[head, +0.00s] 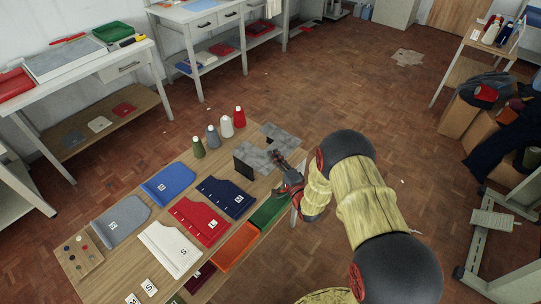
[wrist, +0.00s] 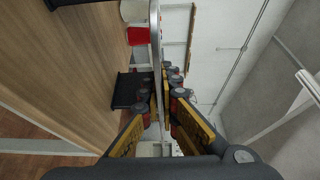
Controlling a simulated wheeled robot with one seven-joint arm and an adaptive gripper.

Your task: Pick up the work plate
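The work plate (head: 256,160) is a mottled grey sheet at the back right of the wooden table, next to a black support (head: 243,169). In the wrist view the plate (wrist: 155,45) shows edge-on as a thin grey strip, raised off the tabletop. The black support (wrist: 126,90) is beside it there. My gripper (head: 279,160) is at the plate's near right edge. In the wrist view my gripper (wrist: 161,103) is open, with its fingers on either side of the plate's edge. Whether a fingertip touches the plate is hard to tell.
A second mottled grey piece (head: 282,135) lies behind. Several thread cones (head: 226,127) stand to the left. Coloured cloth panels, such as a navy one (head: 226,197) and a red one (head: 200,220), lie in front.

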